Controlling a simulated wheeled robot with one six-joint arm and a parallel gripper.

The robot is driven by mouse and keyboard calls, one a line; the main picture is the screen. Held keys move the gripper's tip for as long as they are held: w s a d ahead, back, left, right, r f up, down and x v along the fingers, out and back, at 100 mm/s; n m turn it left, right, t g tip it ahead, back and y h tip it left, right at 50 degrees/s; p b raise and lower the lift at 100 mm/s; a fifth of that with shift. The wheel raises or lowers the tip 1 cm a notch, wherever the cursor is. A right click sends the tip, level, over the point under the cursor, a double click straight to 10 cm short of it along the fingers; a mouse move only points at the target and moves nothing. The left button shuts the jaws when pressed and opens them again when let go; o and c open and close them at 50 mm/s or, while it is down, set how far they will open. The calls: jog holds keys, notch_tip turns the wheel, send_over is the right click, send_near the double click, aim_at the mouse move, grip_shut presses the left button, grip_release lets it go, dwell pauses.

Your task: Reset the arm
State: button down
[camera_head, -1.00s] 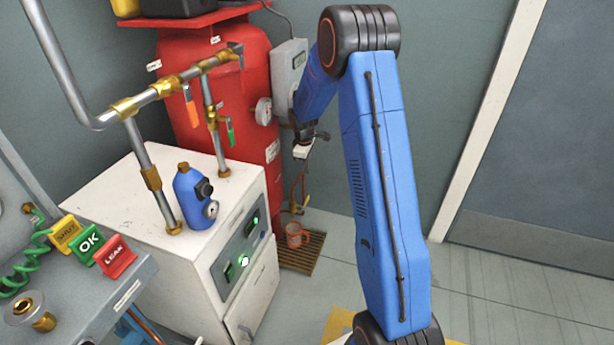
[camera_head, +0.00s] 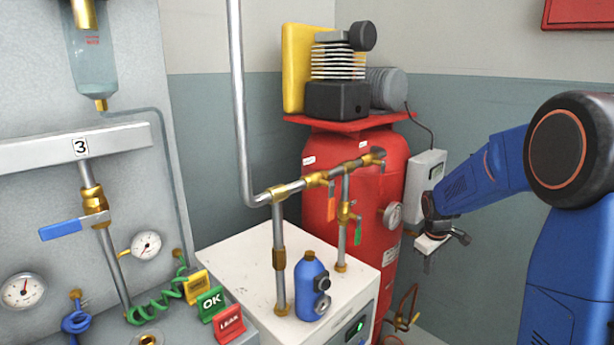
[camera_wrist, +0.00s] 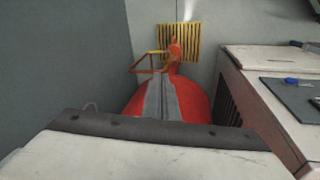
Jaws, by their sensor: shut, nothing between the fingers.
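My gripper (camera_head: 428,264) hangs at the end of my blue arm at the right of the head view, pointing down.
The red tank (camera_head: 325,180) carries a compressor (camera_head: 337,95) and stands close to my arm. A white cabinet (camera_head: 235,250) bears pipes and a blue bottle (camera_head: 311,287). A bench with OK and LEAK signs (camera_head: 229,324) is at the left. Bare wall lies behind my arm.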

jog(key=s+a+r+m+t, duration=0.1)
jog(key=s+a+r+m, duration=0.2)
jog(key=s, duration=0.7)
jog(key=s+a+r, duration=0.2)
jog(key=s+r, duration=0.4)
jog(key=s, duration=0.3)
jog(key=s+a+r+m+t, duration=0.1)
jog(key=s+a+r+m, duration=0.2)
jog(key=s, duration=0.7)
jog(key=s+a+y, duration=0.1)
jog(key=s+a, duration=0.1)
jog(key=s, duration=0.8)
jog(key=shift+s+f+m, duration=0.2)
jog(key=shift+m, duration=0.1)
